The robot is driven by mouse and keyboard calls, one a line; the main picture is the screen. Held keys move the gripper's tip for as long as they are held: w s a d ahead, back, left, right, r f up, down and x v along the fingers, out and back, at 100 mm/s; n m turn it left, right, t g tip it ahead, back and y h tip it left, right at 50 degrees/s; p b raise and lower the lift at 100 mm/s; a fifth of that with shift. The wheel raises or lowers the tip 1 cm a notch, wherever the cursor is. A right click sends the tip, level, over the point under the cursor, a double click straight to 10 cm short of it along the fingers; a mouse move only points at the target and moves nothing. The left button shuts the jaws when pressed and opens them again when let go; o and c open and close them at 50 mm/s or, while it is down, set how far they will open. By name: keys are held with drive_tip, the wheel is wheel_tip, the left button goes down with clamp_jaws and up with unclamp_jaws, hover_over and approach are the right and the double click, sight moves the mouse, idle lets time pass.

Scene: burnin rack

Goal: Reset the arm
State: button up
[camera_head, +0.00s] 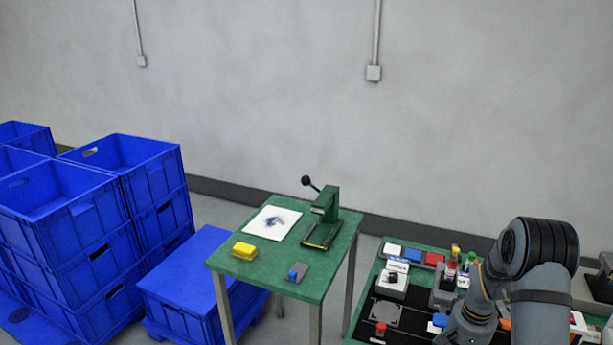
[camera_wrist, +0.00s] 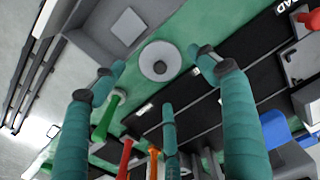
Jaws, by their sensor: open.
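My arm (camera_head: 540,290) reaches over the right-hand green bench in the head view, where its own links hide the gripper's fingertips. In the wrist view my gripper (camera_wrist: 155,78) has teal padded fingers spread apart, with nothing between them. Beyond the fingers is a pale round disc with a dark centre (camera_wrist: 160,61) on the green surface. Green (camera_wrist: 106,115), red (camera_wrist: 125,155) and orange (camera_wrist: 153,162) slender items show near the fingers. I cannot tell whether any finger touches them.
A small green table (camera_head: 262,272) carries a green lever press (camera_head: 324,215), a white sheet (camera_head: 272,224) and a yellow block (camera_head: 244,250). Blue crates (camera_head: 90,230) stack at left. The right bench is crowded with a grey button box (camera_head: 391,284), bottles (camera_head: 451,266) and small blocks.

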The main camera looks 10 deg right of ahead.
wheel_tip(320, 180, down, 5)
drive_tip(key=shift+r+b, duration=0.1)
drive_tip(key=shift+b, duration=0.55)
drive_tip(key=shift+r+p, duration=0.35)
drive_tip(key=shift+p, duration=0.05)
